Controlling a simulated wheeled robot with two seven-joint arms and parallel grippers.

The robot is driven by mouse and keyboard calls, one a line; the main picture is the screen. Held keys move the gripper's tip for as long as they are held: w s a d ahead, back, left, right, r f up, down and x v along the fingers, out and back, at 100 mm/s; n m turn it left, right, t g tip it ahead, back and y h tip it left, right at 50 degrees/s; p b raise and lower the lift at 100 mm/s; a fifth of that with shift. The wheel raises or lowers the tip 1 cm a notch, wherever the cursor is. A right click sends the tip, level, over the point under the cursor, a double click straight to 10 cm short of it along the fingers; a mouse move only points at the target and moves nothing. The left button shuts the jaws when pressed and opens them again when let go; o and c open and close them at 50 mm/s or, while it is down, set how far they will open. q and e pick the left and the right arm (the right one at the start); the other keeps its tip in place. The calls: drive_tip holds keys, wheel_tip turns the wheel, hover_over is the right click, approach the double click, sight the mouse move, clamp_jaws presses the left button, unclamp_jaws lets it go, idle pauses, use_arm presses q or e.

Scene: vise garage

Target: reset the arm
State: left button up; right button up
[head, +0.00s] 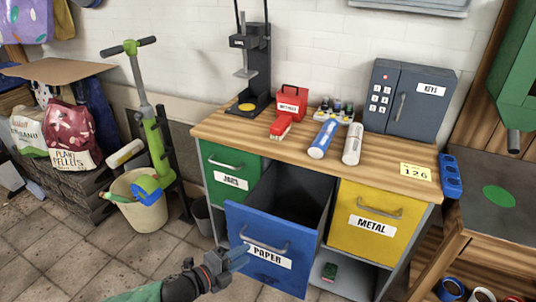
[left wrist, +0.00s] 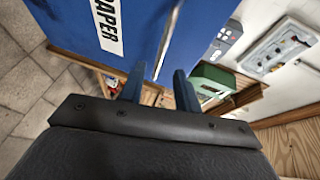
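My left gripper (head: 240,258) is in front of the blue PAPER drawer (head: 240,222), close to the left end of its handle (head: 268,249). In the left wrist view its two fingers (left wrist: 158,88) stand apart, with the grey handle (left wrist: 166,42) beyond and partly between them. I cannot tell whether they touch it. The blue drawer, also in the left wrist view (left wrist: 160,14), is pulled out, and the part of its dark inside that shows looks empty. My right gripper is not in view.
The workbench (head: 385,157) holds a red box (head: 291,101), a grey KEYS safe (head: 410,98) and spray cans.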

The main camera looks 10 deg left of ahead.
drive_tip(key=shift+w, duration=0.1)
